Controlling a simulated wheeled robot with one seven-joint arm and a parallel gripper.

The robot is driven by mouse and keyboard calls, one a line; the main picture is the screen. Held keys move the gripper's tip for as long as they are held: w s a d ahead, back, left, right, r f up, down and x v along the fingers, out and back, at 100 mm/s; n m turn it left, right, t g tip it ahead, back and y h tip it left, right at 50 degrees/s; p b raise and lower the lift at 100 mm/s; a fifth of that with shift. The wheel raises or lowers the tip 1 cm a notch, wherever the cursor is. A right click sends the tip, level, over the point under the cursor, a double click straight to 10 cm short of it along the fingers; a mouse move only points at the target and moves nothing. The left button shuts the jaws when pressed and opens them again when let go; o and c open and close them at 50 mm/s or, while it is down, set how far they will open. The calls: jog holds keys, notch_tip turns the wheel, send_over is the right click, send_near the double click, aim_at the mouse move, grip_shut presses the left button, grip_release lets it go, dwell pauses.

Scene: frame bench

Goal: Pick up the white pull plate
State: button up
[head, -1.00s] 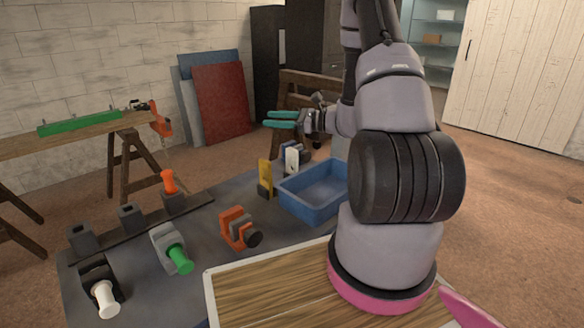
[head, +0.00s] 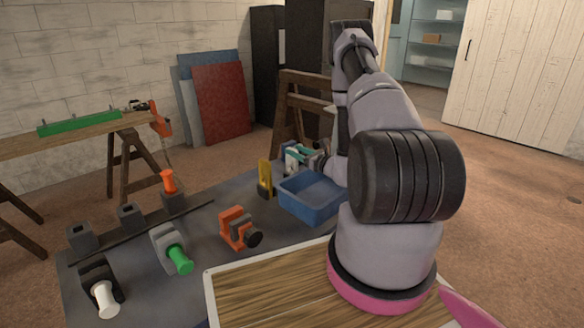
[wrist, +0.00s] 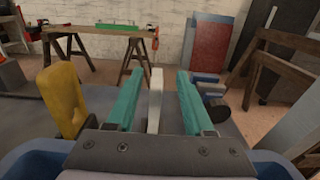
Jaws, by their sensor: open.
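The white pull plate (wrist: 154,100) stands upright in the wrist view, between the two teal fingers of my gripper (wrist: 155,98). The fingers are open, one on each side of the plate, with a gap visible on both sides. In the head view my gripper (head: 298,156) is low at the far end of the grey bench, behind the blue bin, and largely covers the plate there.
A yellow plate (head: 265,175) stands close left of my gripper, also in the wrist view (wrist: 62,100). The blue bin (head: 310,211) sits in front. An orange clamp-like block (head: 233,228) and a green-handled block (head: 168,245) stand nearer on the bench (head: 205,205).

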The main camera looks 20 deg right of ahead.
jog(key=x, duration=0.5)
jog(key=shift+a+f, duration=0.15)
jog(key=shift+a, duration=0.05)
grip_shut()
dwell(1.2)
